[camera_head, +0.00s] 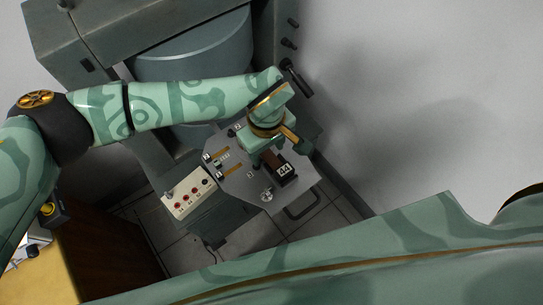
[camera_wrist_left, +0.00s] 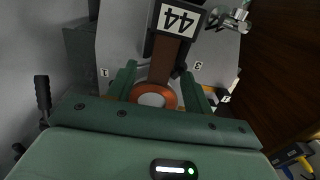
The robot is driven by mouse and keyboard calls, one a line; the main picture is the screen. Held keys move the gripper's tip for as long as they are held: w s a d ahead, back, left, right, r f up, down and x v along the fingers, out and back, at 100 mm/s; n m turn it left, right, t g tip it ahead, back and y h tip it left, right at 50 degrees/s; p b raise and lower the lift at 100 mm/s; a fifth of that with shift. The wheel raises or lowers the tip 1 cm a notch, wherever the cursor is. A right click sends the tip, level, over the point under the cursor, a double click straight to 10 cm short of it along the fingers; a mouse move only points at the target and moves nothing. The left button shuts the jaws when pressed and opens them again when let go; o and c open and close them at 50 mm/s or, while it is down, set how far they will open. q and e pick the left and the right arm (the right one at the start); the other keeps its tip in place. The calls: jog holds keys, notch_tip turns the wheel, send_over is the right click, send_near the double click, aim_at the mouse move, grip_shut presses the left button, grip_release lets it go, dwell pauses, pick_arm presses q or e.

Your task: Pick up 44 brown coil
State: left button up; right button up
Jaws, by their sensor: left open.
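The brown coil (camera_head: 281,176) with a black and white 44 label lies on the grey plate (camera_head: 240,184) in the head view. In the left wrist view the coil's brown bar (camera_wrist_left: 163,62) runs from the 44 label to an orange ring (camera_wrist_left: 154,93). My left gripper (camera_head: 270,153) is over the coil's end. In the left wrist view its open fingers (camera_wrist_left: 159,72) stand on either side of the bar and ring; I cannot tell whether they touch it. The gripper and arm hide part of the coil in the head view. My right gripper is out of view.
A control box (camera_head: 188,194) with red buttons stands left of the plate. A metal knob (camera_head: 267,194) sits near the plate's front edge, and a dark handle (camera_head: 303,203) is beyond it. A large grey cylinder (camera_head: 195,62) stands behind my left arm.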

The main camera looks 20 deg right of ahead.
pick_arm(q)
jog(key=shift+f, duration=0.2)
dwell(0.6)
jog(key=c, duration=1.1)
